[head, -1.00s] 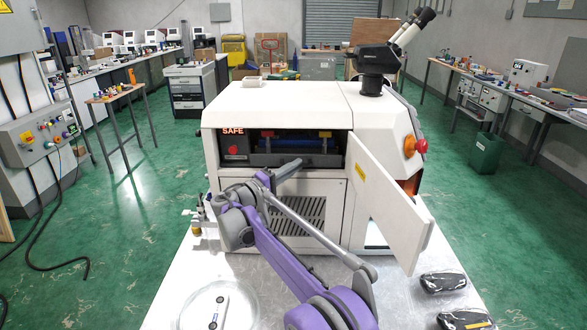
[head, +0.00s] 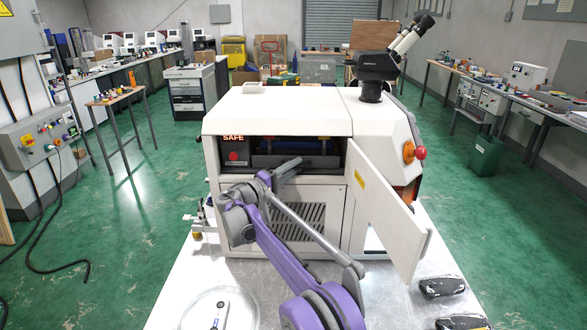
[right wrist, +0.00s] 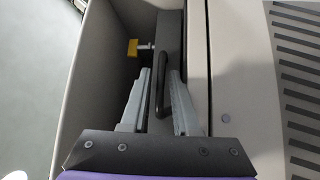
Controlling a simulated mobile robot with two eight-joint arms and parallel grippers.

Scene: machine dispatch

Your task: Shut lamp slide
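The lamp slide is a dark tray front (head: 290,160) in the open bay of the white machine (head: 275,112), below the roof edge. In the right wrist view its dark bar handle (right wrist: 160,88) stands upright on a grey front. My right gripper (right wrist: 162,75) has one finger on each side of this handle, with gaps showing between fingers and bar. In the head view its arm reaches the bay from below, hiding part of the slide front. How far the slide stands out is hard to tell. My left gripper is not in view.
A white door (head: 388,212) stands swung open to the right of the bay. A lit SAFE sign (head: 233,136) is at its left. A microscope (head: 375,80) stands on the machine. Black packs (head: 442,287) and a round dish (head: 203,312) lie on the bench.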

